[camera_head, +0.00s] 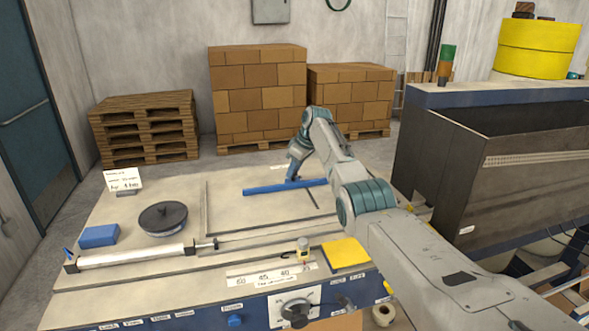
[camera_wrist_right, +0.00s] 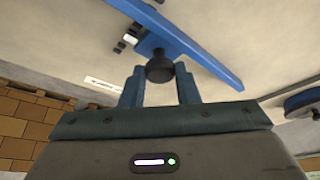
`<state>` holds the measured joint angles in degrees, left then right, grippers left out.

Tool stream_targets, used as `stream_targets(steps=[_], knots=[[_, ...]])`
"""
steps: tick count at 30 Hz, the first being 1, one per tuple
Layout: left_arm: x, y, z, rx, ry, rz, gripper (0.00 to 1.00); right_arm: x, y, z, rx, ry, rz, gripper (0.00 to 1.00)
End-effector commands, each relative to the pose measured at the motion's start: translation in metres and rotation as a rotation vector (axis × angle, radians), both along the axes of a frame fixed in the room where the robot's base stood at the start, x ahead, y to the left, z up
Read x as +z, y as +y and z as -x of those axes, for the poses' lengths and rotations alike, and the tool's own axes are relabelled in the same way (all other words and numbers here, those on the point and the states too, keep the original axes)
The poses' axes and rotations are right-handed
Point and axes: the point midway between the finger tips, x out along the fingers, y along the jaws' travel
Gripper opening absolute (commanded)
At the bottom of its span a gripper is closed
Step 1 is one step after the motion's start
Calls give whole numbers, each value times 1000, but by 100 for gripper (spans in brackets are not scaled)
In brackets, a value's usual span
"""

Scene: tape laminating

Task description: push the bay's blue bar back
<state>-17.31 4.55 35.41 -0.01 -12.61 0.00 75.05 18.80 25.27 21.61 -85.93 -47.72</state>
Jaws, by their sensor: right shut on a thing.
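The blue bar (camera_head: 272,188) lies across the bay on the bench top. In the right wrist view the bar (camera_wrist_right: 200,45) runs diagonally, with a round dark knob (camera_wrist_right: 160,68) beside it. The head view hides the knob behind the gripper. My left gripper is not in view.
A dark round disc (camera_head: 163,218), a blue block (camera_head: 99,236) and a white roller (camera_head: 130,257) lie on the left of the bench. A yellow pad (camera_head: 345,254) lies at the front. A dark machine housing (camera_head: 470,180) stands on the right. The bay surface before the bar is clear.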

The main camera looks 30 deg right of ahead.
Motion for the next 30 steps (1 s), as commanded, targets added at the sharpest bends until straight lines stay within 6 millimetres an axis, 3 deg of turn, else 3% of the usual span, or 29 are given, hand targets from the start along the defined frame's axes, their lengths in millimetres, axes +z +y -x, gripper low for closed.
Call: stream_targets(steps=[2, 3, 6, 19, 30], knots=[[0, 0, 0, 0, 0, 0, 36, 2, 0, 0, 0, -2, 0, 0], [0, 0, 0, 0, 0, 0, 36, 2, 0, 0, 0, -2, 0, 30], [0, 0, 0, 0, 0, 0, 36, 2, 0, 0, 0, -2, 0, 49], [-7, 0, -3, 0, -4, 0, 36, 9, -3, 3, 0, -4, 0, 49], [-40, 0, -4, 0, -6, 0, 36, 73, -17, 26, -1, -5, 0, 49]])
